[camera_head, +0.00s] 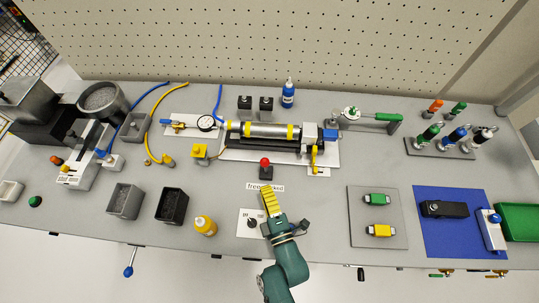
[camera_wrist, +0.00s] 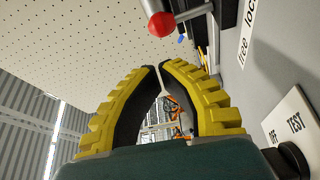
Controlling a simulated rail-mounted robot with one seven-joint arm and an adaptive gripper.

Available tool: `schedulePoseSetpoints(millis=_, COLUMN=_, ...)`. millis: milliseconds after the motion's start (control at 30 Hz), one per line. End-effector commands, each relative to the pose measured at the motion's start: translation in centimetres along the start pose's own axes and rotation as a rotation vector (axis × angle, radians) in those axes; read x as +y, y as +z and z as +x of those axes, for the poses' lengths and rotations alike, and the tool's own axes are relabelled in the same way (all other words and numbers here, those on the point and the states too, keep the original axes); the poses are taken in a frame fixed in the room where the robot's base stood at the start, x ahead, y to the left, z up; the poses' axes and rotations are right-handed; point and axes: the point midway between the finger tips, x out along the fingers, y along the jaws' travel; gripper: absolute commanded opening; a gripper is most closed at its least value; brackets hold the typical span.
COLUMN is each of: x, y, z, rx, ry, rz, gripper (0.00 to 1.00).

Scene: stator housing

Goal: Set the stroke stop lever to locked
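The stroke stop lever (camera_head: 265,163) has a red ball knob and a dark base, and stands near the middle of the bench. A white label (camera_head: 265,187) reading free on the left and locked on the right lies in front of it. I cannot tell which side the lever is set to. In the wrist view the red knob (camera_wrist: 161,25) on its metal rod is just beyond my fingertips, apart from them. My gripper (camera_head: 268,190) with yellow ribbed fingers is over the label's front edge. Its fingertips (camera_wrist: 159,66) nearly meet, with nothing between them.
A cylinder fixture (camera_head: 265,132) with yellow bands lies behind the lever. A white OFF/TEST plate (camera_head: 249,222) is beside my gripper, and shows in the wrist view (camera_wrist: 292,124). A yellow bottle (camera_head: 205,226) and a black bin (camera_head: 172,206) stand left.

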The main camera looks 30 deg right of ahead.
Motion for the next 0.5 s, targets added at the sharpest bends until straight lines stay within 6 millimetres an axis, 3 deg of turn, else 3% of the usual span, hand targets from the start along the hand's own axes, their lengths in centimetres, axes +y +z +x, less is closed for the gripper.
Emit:
schedulePoseSetpoints(millis=33, x=0.2, y=-2.2, z=-0.2, rx=0.047, ry=-0.01, rz=0.003, gripper=0.0)
schedulePoseSetpoints(millis=100, x=0.1, y=-3.5, z=-0.2, rx=0.077, ry=-0.014, rz=0.005, gripper=0.0)
schedulePoseSetpoints(millis=267, x=-0.2, y=-3.9, z=1.2, rx=0.082, ry=-0.013, rz=0.007, gripper=0.0)
schedulePoseSetpoints(millis=500, x=-0.3, y=-4.2, z=6.3, rx=0.08, ry=-0.01, rz=0.01, gripper=0.0)
